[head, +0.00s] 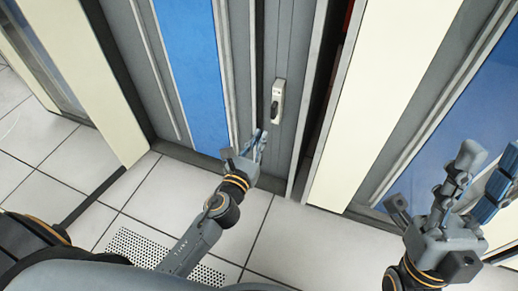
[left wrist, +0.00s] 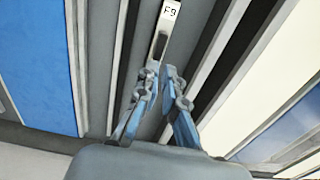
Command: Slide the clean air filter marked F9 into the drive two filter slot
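The body behind the plate is hidden, and no drive two marking is readable. My right gripper (head: 487,160) has its fingers spread, with nothing between them.
A blue cabinet panel (head: 188,70) stands left of the left gripper. A dark open gap (head: 327,100) and a cream panel (head: 375,110) lie to the right. The tiled floor (head: 90,165) is clear, with a perforated tile (head: 130,245) near my left arm.

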